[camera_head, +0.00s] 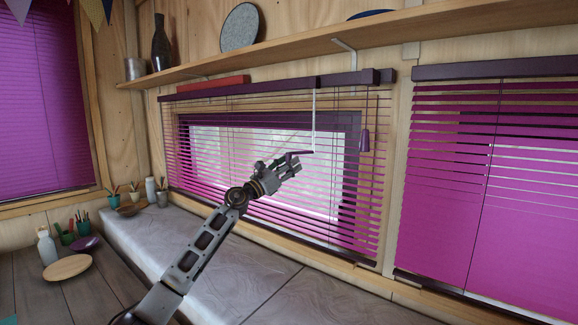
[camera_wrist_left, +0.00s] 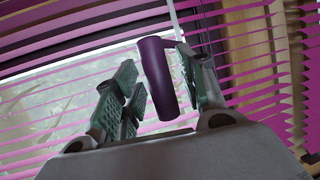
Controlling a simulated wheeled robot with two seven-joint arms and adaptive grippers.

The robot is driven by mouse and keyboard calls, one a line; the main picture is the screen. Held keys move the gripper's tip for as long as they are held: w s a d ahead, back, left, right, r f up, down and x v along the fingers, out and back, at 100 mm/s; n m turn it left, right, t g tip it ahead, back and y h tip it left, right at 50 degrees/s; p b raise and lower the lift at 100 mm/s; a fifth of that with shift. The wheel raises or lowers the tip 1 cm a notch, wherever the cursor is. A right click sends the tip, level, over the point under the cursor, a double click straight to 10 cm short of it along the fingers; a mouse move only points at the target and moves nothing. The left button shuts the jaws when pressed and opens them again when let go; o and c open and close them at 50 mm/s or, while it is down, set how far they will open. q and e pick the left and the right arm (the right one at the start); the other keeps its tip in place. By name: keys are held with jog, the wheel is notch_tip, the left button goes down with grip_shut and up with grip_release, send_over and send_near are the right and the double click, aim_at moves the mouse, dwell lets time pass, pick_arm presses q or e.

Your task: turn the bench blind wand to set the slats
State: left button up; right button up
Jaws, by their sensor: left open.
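The bench blind (camera_head: 215,165) hangs over the window, its purple slats tilted open so that the bright pane shows between them. Its wand (camera_head: 314,115) is a thin white rod hanging from the dark purple headrail, with a purple crank handle (camera_head: 300,153) at its lower end. My left gripper (camera_head: 292,162) is at the handle, in front of the slats. In the left wrist view the handle (camera_wrist_left: 158,78) stands tilted between the two open green-padded fingers, closer to the right finger and apart from the left one. My right gripper is not in view.
A purple cord pull (camera_head: 363,140) hangs right of the wand. A shelf (camera_head: 270,50) with vases and a plate runs above. A second blind (camera_head: 490,190) hangs at right. The grey bench cushion (camera_head: 250,280) below is mostly clear. Bottles and pots stand at left.

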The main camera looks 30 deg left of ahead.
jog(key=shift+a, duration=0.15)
pick_arm(q)
jog(key=c, duration=0.4)
grip_shut()
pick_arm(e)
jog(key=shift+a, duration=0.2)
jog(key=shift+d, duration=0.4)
